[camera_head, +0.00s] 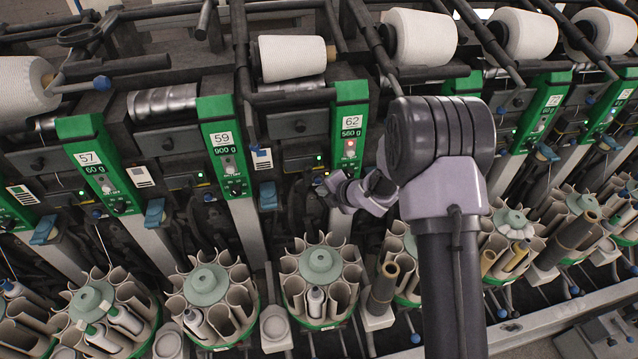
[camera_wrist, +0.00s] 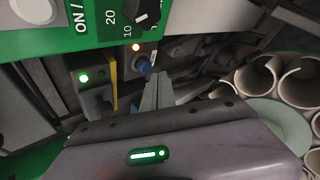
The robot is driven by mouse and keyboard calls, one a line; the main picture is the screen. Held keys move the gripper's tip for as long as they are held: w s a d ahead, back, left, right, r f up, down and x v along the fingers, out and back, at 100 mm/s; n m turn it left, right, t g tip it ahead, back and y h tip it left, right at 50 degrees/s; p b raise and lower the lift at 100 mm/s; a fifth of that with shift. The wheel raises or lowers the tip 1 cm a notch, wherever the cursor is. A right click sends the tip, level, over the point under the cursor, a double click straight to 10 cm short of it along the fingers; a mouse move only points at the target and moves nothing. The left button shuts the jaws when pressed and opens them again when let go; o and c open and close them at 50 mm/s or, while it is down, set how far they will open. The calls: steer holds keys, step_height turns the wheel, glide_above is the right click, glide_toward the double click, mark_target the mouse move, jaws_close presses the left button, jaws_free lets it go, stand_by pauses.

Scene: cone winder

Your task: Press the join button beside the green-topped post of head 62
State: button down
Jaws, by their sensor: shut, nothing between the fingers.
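The green-topped post of head 62 (camera_head: 349,120) carries a "62" label above "560 g" and stands just left of my arm in the head view. In the wrist view the lower part of a green post top (camera_wrist: 112,28) shows a black dial at the upper edge. Just below it are a small orange light (camera_wrist: 136,47) and a round blue button (camera_wrist: 144,67). My gripper (camera_wrist: 157,78) is shut and empty, its fingertips close to the blue button; I cannot tell if they touch. In the head view my gripper (camera_head: 325,190) is at the post's lower left, with the button hidden or too small.
A green light (camera_wrist: 84,78) and a yellow strip (camera_wrist: 112,80) lie left of the button. The post of head 59 (camera_head: 222,145) stands to the left. Round cop magazines (camera_head: 320,265) stand below, and one shows close at right in the wrist view (camera_wrist: 275,112).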

steer(key=s+b, duration=0.1)
steer(key=s, duration=0.1)
steer(key=s+d+b, duration=0.1)
steer(key=s+b, duration=0.1)
steer(key=s, duration=0.1)
stand_by(0.3)
stand_by(0.5)
